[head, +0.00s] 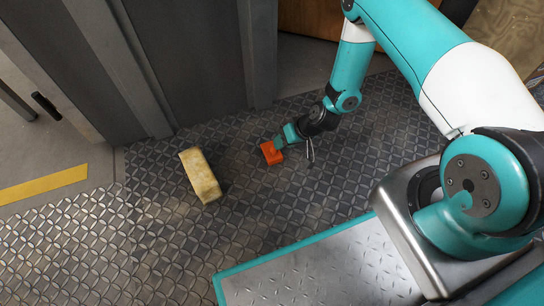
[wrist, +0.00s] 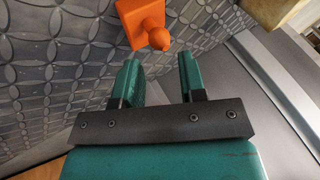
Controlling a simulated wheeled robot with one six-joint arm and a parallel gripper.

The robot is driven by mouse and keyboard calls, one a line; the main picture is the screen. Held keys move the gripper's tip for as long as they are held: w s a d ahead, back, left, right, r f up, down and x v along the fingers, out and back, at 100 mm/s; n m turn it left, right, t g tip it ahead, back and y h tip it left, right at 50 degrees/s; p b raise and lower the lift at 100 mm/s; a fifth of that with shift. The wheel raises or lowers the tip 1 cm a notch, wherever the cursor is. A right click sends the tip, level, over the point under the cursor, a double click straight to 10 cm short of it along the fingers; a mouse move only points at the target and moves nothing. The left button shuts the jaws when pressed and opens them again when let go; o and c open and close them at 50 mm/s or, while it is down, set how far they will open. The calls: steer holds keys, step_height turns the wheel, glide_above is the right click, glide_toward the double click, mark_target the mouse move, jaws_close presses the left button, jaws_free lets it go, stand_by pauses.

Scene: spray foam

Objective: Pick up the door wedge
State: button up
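An orange piece with a squarish base and a rounded knob (head: 271,153), which I take for the door wedge, lies on the metal floor. In the wrist view the orange piece (wrist: 142,20) is just beyond my fingertips, with its knob pointing toward the gap between them. My gripper (head: 282,143) is low over the floor, close beside the orange piece; the arm end covers part of it in the head view. In the wrist view my gripper (wrist: 159,60) has its two green fingers apart with nothing between them.
A pale yellow block (head: 201,176) lies on the floor left of the orange piece; it also shows at the upper right of the wrist view (wrist: 268,10). Grey door panels (head: 195,60) stand behind. The patterned floor in front is clear.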

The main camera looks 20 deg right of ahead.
mark_target(273, 156)
steer(key=shift+b+x, duration=2.35)
steer(key=shift+x, duration=0.4)
steer(key=shift+d, duration=0.1)
steer(key=shift+s, duration=0.1)
steer(key=shift+r, duration=0.1)
jaws_close()
